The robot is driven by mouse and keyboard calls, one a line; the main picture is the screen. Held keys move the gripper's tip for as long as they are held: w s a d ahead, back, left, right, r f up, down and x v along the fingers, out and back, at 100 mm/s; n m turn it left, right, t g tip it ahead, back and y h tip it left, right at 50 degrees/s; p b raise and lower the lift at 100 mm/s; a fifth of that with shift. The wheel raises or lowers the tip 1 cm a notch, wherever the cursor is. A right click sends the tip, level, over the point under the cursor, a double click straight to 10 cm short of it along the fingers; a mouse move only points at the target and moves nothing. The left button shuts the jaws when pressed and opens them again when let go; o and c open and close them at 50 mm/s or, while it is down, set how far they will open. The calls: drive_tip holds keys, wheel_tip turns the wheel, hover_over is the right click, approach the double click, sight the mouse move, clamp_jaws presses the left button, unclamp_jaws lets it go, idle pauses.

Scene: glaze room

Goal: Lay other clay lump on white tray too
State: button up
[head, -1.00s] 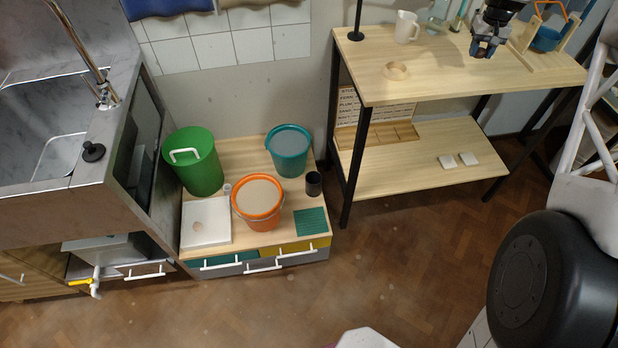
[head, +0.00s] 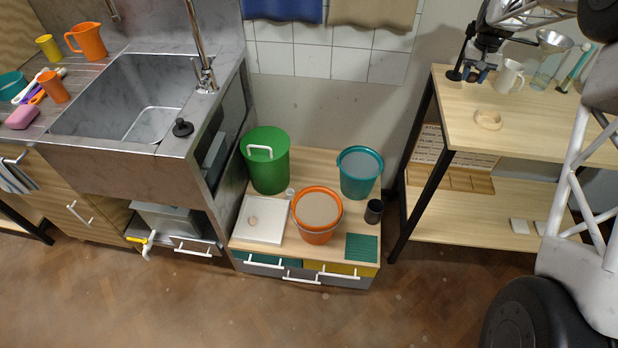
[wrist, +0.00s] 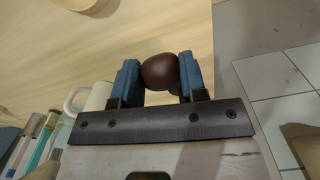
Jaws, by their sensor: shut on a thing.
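My gripper (head: 477,73) is above the left end of the upper wooden table in the head view. In the wrist view its two blue fingers (wrist: 158,82) are shut on a dark brown clay lump (wrist: 159,71). The lump cannot be made out clearly in the head view. The white tray (head: 270,226) lies on the low wooden cabinet, at its front left. A small pale tan clay lump (head: 252,220) lies on the tray. My gripper is up and to the right of the tray, well apart from it.
An orange bucket (head: 316,233) stands right beside the tray, with a green bin (head: 268,172) behind. A teal bucket (head: 358,182) and dark cup (head: 374,211) stand farther right. On the upper table are a white mug (head: 509,76) and a wooden ring (head: 488,119).

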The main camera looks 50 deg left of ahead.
drive_tip(key=s+a+f+n, duration=0.1)
drive_tip(key=s+a+f, duration=1)
drive_tip(key=a, duration=0.2)
drive_tip(key=n, duration=0.5)
hover_over(270, 213)
wheel_tip(270, 213, down, 37)
drive_tip(key=shift+f, duration=0.1)
drive_tip(key=shift+f, duration=2.9)
drive_tip(key=shift+d, duration=0.1)
drive_tip(key=shift+f, duration=2.1)
